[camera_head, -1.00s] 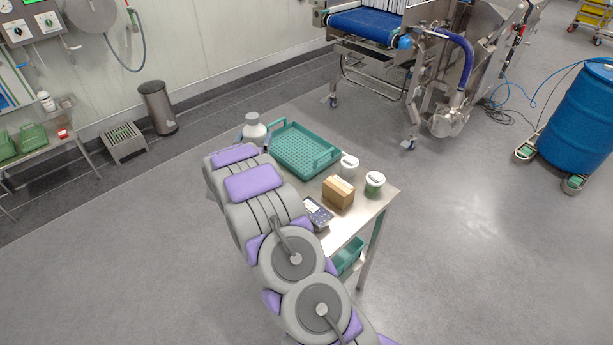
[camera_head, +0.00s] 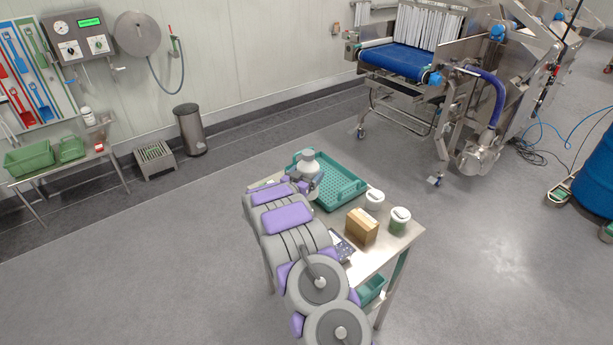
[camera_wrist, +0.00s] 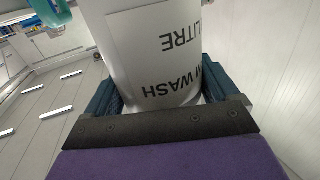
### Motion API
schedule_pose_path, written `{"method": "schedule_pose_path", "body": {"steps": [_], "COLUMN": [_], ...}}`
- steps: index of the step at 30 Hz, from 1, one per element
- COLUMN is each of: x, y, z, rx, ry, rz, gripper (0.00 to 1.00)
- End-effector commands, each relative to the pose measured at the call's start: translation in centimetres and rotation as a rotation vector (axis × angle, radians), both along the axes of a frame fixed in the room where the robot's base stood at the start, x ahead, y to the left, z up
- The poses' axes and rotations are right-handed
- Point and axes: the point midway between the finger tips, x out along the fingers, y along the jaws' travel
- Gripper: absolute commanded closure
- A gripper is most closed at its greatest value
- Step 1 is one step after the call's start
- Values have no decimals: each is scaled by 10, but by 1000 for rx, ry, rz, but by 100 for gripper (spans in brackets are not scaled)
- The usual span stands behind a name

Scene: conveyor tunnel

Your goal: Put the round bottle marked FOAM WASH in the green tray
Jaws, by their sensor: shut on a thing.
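In the head view my gripper (camera_head: 312,182) is mostly hidden behind my arm. The green tray (camera_head: 345,187) lies on the steel table. The bottle appears over or in front of the tray's left end; I cannot tell its height above it.
On the steel table (camera_head: 378,258) stand a cardboard box (camera_head: 361,227), two white-lidded tubs (camera_head: 374,199) (camera_head: 399,220) and a dark device (camera_head: 341,246). A bin (camera_head: 190,130) stands by the wall. A conveyor (camera_head: 400,62) is behind the table.

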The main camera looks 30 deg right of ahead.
Motion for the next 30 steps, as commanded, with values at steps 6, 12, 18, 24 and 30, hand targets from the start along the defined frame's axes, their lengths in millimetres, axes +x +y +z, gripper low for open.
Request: {"method": "schedule_pose_path", "body": {"steps": [6,12,18,24,30], "x": [-28,-56,-87,-113,-124], "y": [-2,-5,-8,-10,-11], "z": [0,-3,-7,-8,-10], "rx": [-8,-8,-6,-5,-5], "ry": [-3,-3,-2,-5,-3], "rz": [0,2,2,3,2], "gripper": [75,75,75,75,75]}}
